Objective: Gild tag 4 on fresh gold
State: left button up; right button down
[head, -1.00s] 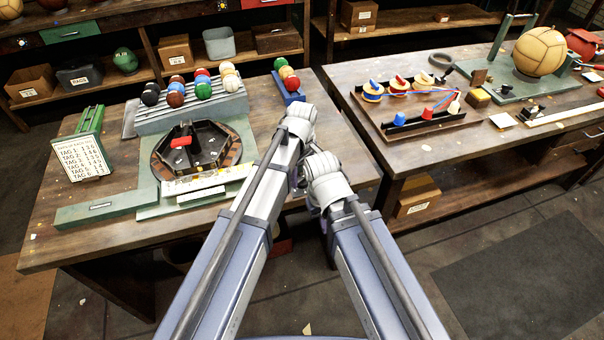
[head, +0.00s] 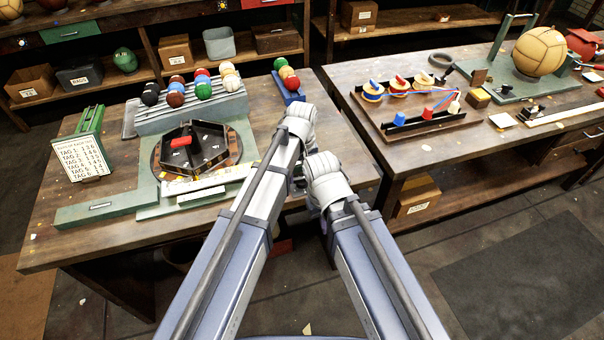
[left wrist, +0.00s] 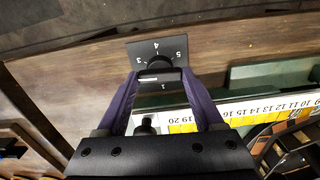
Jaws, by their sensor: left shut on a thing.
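In the left wrist view my left gripper (left wrist: 160,88) has its two purple fingers shut on a black knob (left wrist: 160,77) with a white line on it. Behind the knob stands a black dial plate (left wrist: 145,50) marked with white numbers, 3, 4 and 5 among them. In the head view my left arm hides the grip. A white card (head: 80,157) lists several tags with numbers; its small lines are hard to read. A dark many-sided wheel (head: 213,135) with compartments sits on the green base, with a red piece (head: 181,142) on it. My right gripper is hidden behind its arm.
A numbered white and yellow strip (left wrist: 240,110) runs beside the wheel. Several coloured balls (head: 204,90) sit on a ribbed rack (head: 190,115) behind it. Three more stand on a blue holder (head: 290,97). The right table (head: 440,165) holds a tray of spools and a large tan ball (head: 539,51).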

pick_arm(q)
jog(key=m, duration=0.4)
jog(key=shift+m, duration=0.3)
jog(key=m, duration=0.3)
jog(key=shift+m, duration=0.3)
jog(key=m, duration=0.8)
jog(key=shift+m, duration=0.5)
jog(key=o, duration=1.4)
